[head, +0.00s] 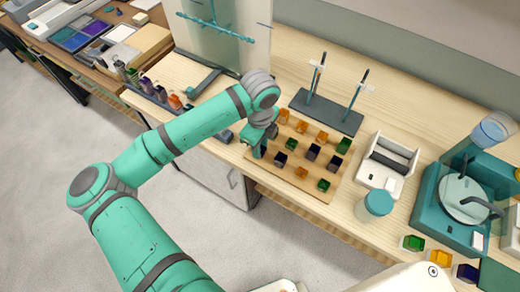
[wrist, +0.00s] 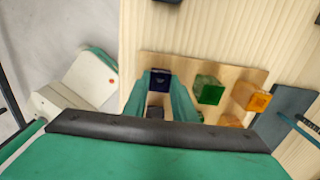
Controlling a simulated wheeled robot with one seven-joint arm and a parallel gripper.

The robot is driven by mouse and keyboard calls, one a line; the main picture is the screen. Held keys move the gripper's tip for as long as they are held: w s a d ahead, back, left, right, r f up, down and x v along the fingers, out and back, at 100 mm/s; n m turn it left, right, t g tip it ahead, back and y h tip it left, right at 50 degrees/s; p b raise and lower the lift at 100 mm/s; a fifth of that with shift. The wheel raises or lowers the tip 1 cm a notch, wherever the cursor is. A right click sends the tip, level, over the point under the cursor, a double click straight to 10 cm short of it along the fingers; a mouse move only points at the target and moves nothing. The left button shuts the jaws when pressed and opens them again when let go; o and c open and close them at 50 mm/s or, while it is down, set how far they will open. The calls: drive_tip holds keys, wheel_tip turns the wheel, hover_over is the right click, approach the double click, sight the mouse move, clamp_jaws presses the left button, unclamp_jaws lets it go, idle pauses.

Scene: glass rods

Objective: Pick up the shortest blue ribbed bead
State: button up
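A wooden board (head: 270,177) on the bench holds several small ribbed beads, in orange, green and dark blue or purple. Dark blue ones stand near the front left (head: 280,159) and the middle (head: 312,152) in the head view. My gripper (head: 262,147) is low over the board's left end. In the wrist view my teal fingers (wrist: 161,97) are apart, with a dark blue bead (wrist: 159,78) by the gap at their tips. Another dark piece (wrist: 155,112) shows between them, partly hidden. I cannot tell whether the fingers touch the bead, or which blue bead is shortest.
A dark stand (head: 327,112) with two upright rods is behind the board. A white device (head: 388,163) and a teal-lidded jar (head: 375,205) stand to its right. In the wrist view a green bead (wrist: 208,90) and an orange bead (wrist: 250,97) stand right of my fingers.

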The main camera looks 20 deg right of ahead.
drive_tip(key=shift+r, duration=0.15)
drive_tip(key=shift+r, duration=0.2)
drive_tip(key=r, duration=0.3)
drive_tip(key=shift+s+a+r, duration=0.15)
drive_tip(key=shift+a+r, duration=0.05)
drive_tip(key=shift+a, duration=0.1)
drive_tip(key=s+a+r, duration=0.2)
drive_tip(key=a+r, duration=0.1)
drive_tip(key=s+a+r, duration=0.3)
drive_tip(key=a, duration=0.1)
drive_tip(key=s+a+r, duration=0.3)
drive_tip(key=shift+a, duration=0.4)
